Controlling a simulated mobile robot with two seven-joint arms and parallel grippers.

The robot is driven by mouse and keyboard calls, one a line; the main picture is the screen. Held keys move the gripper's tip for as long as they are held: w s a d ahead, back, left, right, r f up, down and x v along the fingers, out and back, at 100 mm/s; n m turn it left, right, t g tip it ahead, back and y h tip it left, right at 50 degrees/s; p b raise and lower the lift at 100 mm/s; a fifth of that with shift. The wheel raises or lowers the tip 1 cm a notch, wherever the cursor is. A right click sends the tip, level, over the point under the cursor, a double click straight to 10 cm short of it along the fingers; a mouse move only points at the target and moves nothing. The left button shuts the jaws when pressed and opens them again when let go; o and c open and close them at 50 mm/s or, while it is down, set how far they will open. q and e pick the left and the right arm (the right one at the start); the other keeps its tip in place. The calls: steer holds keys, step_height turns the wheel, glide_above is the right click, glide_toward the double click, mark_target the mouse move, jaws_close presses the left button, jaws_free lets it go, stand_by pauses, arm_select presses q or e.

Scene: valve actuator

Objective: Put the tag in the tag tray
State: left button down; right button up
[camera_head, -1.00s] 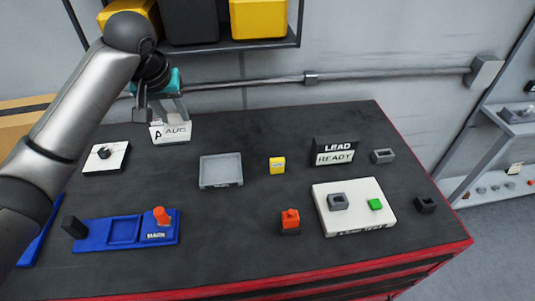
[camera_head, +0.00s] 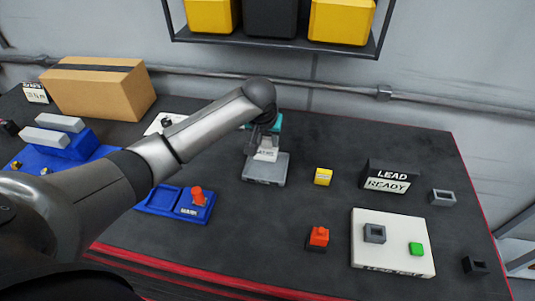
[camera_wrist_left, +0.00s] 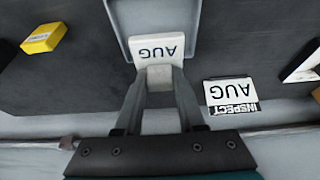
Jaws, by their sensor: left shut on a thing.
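The tag is a small white block marked "AUG"; it shows in the left wrist view (camera_wrist_left: 157,48) and in the head view (camera_head: 266,155). My left gripper (camera_head: 268,145) is shut on the tag by one end; its fingers also show in the left wrist view (camera_wrist_left: 159,74). The tag tray is a shallow grey tray in the middle of the bench (camera_head: 265,181); it also shows in the left wrist view (camera_wrist_left: 150,12). The tag is over the tray; I cannot tell whether it touches the tray floor. My right gripper is in neither view.
An "INSPECT AUG" sign (camera_wrist_left: 231,93) stands beside the tray. A yellow block (camera_head: 323,177) is to the tray's right, then a "LEAD READY" sign (camera_head: 390,177). A blue fixture with an orange knob (camera_head: 198,196) is front left. A cardboard box (camera_head: 100,88) stands at the back left.

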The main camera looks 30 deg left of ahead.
mark_target(267, 150)
arm_select(q)
steer(key=shift+f, duration=2.9)
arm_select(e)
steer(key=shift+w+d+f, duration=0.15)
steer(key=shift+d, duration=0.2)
arm_select(q)
steer(key=shift+f, duration=0.1)
steer(key=c, duration=0.5)
jaws_free()
steer(key=shift+r, duration=0.5)
steer(key=p+v, duration=0.1)
steer(key=v, duration=1)
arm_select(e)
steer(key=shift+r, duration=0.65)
arm_select(q)
steer(key=shift+s+r, duration=0.1)
